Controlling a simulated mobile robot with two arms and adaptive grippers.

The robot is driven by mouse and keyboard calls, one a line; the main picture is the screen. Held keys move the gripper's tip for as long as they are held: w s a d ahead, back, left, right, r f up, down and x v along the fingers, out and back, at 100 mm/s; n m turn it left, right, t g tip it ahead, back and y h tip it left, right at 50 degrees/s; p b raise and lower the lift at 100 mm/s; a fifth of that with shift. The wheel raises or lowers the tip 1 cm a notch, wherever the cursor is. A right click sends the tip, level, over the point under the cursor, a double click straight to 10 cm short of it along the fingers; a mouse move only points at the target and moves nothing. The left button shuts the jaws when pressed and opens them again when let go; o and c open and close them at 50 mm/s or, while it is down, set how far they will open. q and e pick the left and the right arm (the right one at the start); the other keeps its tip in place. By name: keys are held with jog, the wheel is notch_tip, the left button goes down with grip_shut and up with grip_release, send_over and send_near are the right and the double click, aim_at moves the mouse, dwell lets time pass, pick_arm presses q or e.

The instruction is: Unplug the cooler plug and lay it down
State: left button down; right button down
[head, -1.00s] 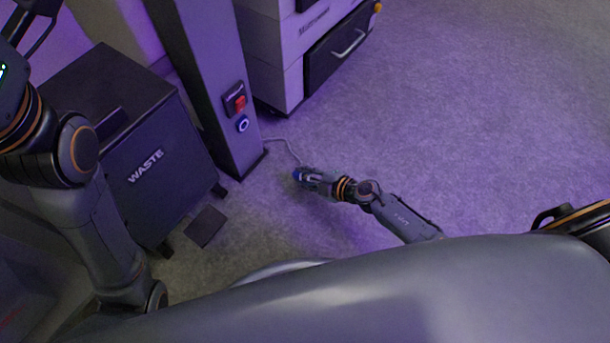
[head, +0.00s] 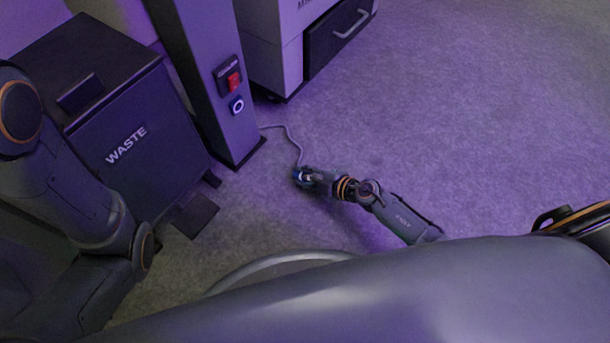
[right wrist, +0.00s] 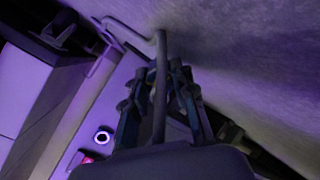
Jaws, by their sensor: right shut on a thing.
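A thin grey cable (head: 292,140) runs from the plug back behind the post's foot. In the right wrist view the cable (right wrist: 160,60) passes between the fingers (right wrist: 160,95); the plug is not clear there. My left gripper is out of view.
A red switch (head: 233,81) sits above the socket on the post (head: 196,60). A black WASTE bin (head: 150,165) with a pedal (head: 195,215) stands left of it. A drawer cabinet (head: 270,50) stands behind. The floor to the right (head: 460,120) is clear.

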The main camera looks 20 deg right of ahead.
dwell(0.3)
jog(key=c, duration=1)
grip_release()
jog(key=shift+f, duration=0.1)
jog(key=v, duration=1.2)
